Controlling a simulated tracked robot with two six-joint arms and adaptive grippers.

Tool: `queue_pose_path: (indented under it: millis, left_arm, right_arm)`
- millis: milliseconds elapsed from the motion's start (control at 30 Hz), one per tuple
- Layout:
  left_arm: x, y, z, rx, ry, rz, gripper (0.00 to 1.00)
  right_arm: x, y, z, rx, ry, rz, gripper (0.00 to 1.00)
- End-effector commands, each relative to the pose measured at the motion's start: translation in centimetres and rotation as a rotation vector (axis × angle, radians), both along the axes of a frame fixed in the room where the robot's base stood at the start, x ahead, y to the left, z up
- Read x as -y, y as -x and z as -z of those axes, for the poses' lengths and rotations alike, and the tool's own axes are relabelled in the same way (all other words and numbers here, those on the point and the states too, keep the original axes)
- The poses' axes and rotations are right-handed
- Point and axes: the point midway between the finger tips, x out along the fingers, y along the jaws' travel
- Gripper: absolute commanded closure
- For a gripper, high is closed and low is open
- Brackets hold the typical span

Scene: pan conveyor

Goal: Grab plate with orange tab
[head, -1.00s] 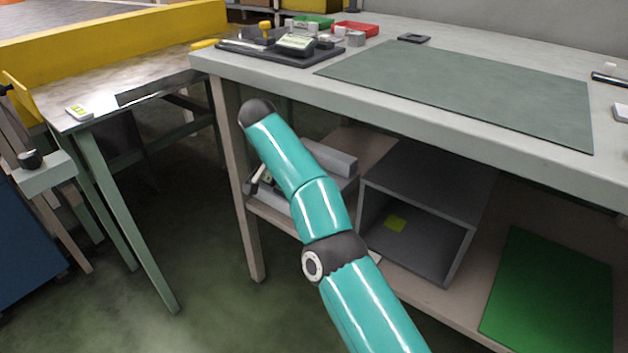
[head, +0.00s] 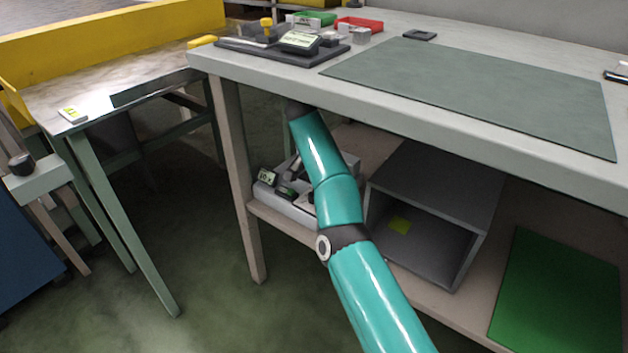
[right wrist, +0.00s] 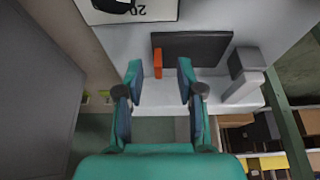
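In the right wrist view, a dark flat plate (right wrist: 205,48) with an upright orange tab (right wrist: 157,63) at its left end lies on a pale surface. My right gripper (right wrist: 160,80) is open. Its fingertips are just short of the plate, with the orange tab ahead between them, nearer the left finger. Nothing is between the fingers. In the head view, my right arm reaches beneath the bench top, and its gripper is hidden there. The plate cannot be made out in that view. My left gripper is in neither current view.
The bench top (head: 380,90) overhangs the lower shelf (head: 400,272). A grey open box (head: 440,180) stands right of my arm, and a pale tray with small items (head: 297,200) lies left. A grey block (right wrist: 243,78) sits right of the plate.

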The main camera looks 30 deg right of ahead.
Motion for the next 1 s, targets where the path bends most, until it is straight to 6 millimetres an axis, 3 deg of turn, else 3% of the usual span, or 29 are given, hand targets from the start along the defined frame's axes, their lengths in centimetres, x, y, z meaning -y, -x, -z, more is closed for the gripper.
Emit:
queue_pose_path:
  millis: [333, 567, 1000]
  left_arm:
    - [-0.01, -0.03, 0.3, 0.001, 0.0, 0.0, 1.0]
    - [-0.02, -0.04, 0.3, 0.001, 0.0, 0.0, 1.0]
    - [-0.01, -0.03, 0.23, 0.001, 0.0, 0.0, 1.0]
  right_arm:
    - [0.47, -0.08, 0.75, 0.001, 0.0, 0.001, 0.62]
    - [0.46, -0.08, 0.74, 0.001, 0.0, 0.001, 0.99]
    - [0.43, -0.1, 0.66, 0.002, 0.0, 0.001, 1.0]
